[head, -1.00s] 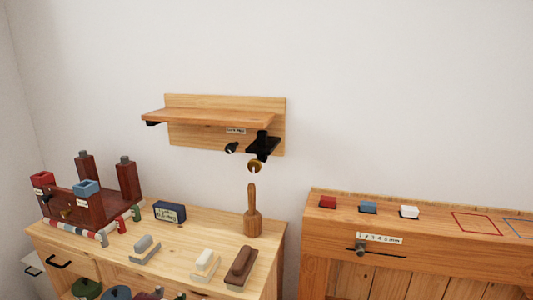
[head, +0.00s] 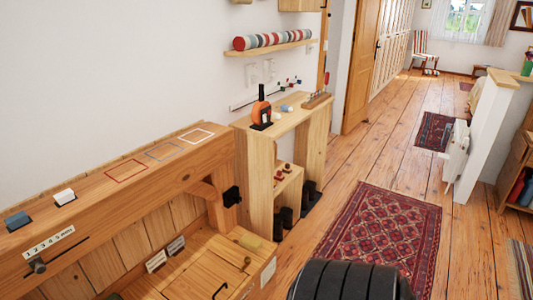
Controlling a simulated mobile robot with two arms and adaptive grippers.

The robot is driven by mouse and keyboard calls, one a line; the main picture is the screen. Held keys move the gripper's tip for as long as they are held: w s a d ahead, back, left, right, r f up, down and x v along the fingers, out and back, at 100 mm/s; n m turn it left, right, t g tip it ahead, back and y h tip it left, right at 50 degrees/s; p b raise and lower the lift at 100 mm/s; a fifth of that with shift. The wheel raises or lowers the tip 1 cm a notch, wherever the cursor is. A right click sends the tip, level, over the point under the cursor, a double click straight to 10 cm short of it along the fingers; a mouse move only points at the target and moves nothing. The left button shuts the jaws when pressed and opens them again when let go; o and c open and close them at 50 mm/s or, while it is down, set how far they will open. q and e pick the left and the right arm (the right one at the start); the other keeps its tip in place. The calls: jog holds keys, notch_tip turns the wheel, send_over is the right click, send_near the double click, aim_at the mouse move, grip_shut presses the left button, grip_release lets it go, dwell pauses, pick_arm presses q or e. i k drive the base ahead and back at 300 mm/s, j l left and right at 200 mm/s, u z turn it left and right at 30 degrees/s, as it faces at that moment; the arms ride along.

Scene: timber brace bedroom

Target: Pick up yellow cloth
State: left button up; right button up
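I cannot make out the yellow cloth for sure. A small yellowish piece (head: 250,241) lies on the low wooden box top at the right end of the bench; it is too small to tell whether it is cloth. Neither gripper shows in the head view. A black ribbed part at the bottom edge seems to be my own.
A wooden bench (head: 115,188) with coloured blocks and outlined squares runs along the left wall. A narrow wooden stand (head: 260,170) with an orange-and-black tool (head: 261,108) stands beyond it. A patterned red rug (head: 385,238) lies on open floor; a white partition (head: 484,150) stands right.

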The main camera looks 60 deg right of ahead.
aim_at(249, 242)
jog(key=z, duration=1.95)
jog(key=i+l+u, duration=0.3)
jog(key=l+u, duration=0.3)
jog(key=i+l+u, duration=0.2)
jog(key=l+u, duration=0.15)
jog(key=l, duration=0.1)
